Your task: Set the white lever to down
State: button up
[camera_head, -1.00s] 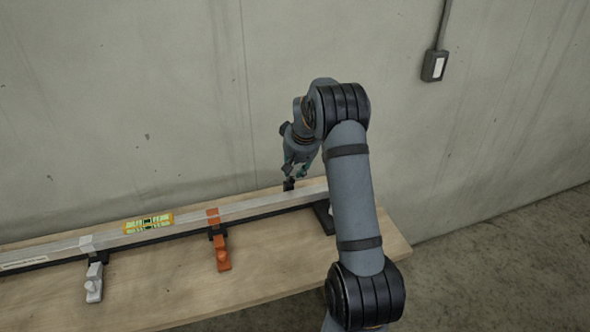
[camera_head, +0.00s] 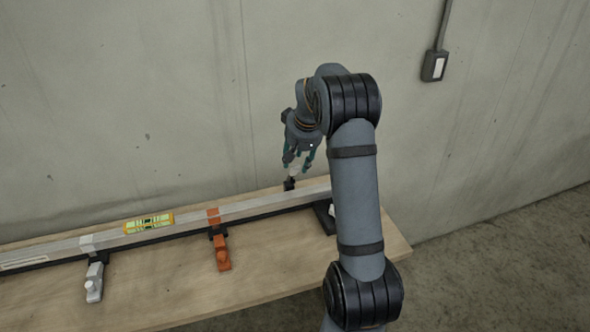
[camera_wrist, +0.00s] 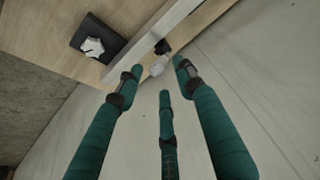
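A small white lever (camera_wrist: 158,66) sits on a black mount (camera_wrist: 162,47) at the rail's edge in the wrist view. In the head view it shows as a pale bit (camera_head: 294,171) above its mount on the far side of the rail, partly hidden by my fingers. My gripper (camera_head: 298,163) is above it. In the wrist view my gripper (camera_wrist: 160,78) has three teal fingers spread apart, with the lever between their tips. No clear contact shows. A pale grey lever (camera_head: 94,284) hangs on the rail's near side at the left.
An orange lever (camera_head: 222,255) hangs on the rail's near side. A yellow level (camera_head: 148,223) lies along the aluminium rail (camera_head: 262,207). A white star knob (camera_wrist: 93,47) sits on a black plate (camera_wrist: 84,35). The concrete wall (camera_head: 180,100) stands close behind the bench (camera_head: 190,287).

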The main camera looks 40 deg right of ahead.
jog(key=v, duration=0.6)
jog(key=shift+a, duration=0.1)
